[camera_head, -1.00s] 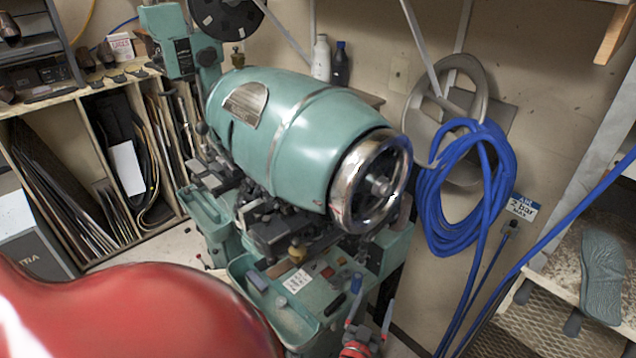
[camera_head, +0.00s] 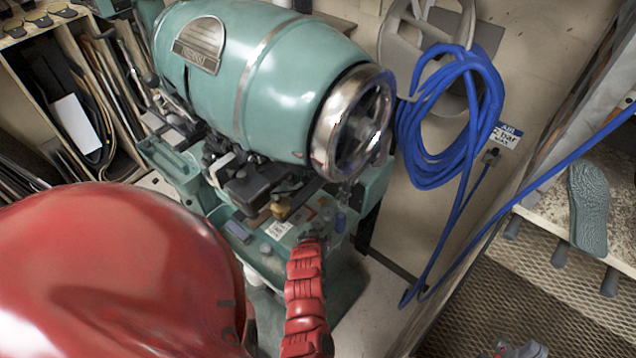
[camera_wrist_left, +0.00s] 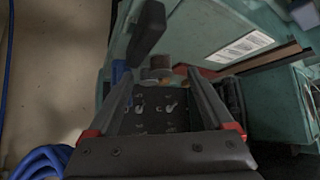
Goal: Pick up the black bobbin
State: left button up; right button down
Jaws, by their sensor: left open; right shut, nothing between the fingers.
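The green tray of the stitcher (camera_head: 268,262) holds several small parts. In the left wrist view, a black rounded piece (camera_wrist_left: 147,30) lies on the green surface beyond my fingertips; I cannot tell whether it is the black bobbin. Small brown and grey round pieces (camera_wrist_left: 155,68) show between the finger ends. My left gripper (camera_head: 313,237) is at the tray's front right, partly hidden by its own red wrist. Its fingers (camera_wrist_left: 160,78) are apart in the left wrist view, with nothing visibly held. My right gripper (camera_head: 520,348) is shut and empty at the bottom right, cut by the frame edge.
The green stitcher body (camera_head: 255,75) and its metal handwheel (camera_head: 353,125) stand over the tray. A blue hose coil (camera_head: 425,130) hangs on the wall at right. A sole (camera_head: 588,208) lies on the right shelf. A white label (camera_head: 278,230) lies on the tray.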

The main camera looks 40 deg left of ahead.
aim_at(318, 225)
pick_arm(q)
jog(key=shift+w+a, duration=0.35)
jog(key=shift+w, duration=0.15)
jog(key=shift+w+a+r, duration=0.15)
jog(key=shift+w, duration=0.25)
jog(key=b+x, duration=0.3)
jog(key=x, duration=0.2)
jog(key=shift+w+a+b, duration=0.1)
jog(key=shift+w+b, duration=0.1)
jog(key=shift+b, duration=0.1)
jog(key=shift+s, duration=0.1)
jog(key=shift+c, duration=0.7)
grip_shut()
